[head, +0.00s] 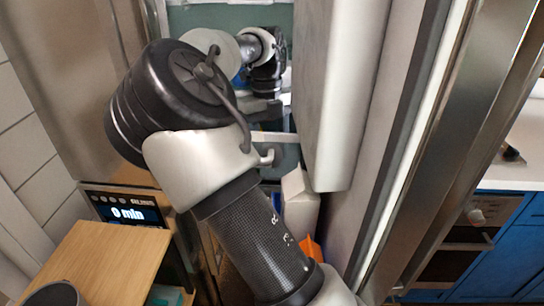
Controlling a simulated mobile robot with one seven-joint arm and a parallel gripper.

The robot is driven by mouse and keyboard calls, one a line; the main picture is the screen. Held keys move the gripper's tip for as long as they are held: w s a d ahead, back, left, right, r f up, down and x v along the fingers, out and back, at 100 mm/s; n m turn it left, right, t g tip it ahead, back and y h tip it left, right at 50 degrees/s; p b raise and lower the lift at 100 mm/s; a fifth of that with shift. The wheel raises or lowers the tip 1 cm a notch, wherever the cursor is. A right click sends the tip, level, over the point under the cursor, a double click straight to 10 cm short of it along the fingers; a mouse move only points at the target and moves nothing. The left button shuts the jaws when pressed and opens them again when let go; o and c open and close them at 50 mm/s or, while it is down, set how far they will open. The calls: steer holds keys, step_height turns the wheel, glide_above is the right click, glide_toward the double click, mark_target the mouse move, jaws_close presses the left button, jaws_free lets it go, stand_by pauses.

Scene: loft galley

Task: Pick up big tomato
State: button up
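No big tomato can be made out in the head view. My arm rises from the bottom, bends at a large black joint, and reaches back into a narrow recess. The dark end of the arm, with my gripper (266,106), is small and partly hidden behind my own arm links. Its fingers cannot be made out, so I cannot tell whether it is open or shut or holds anything. An orange thing (309,250) shows low beside my forearm, mostly hidden; I cannot tell what it is.
A pale thick panel (345,90) stands close right of my gripper. A white box (300,204) is below it. A metal-edged frame (440,150) runs down the right. A wooden board (100,262), dark round container (54,294) and "0 min" display (126,213) are lower left. Blue cabinets (500,258) are far right.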

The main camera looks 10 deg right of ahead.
steer(key=c, duration=0.7)
steer(key=shift+o, duration=0.2)
step_height(320, 180, up, 10)
steer(key=shift+p, duration=1.25)
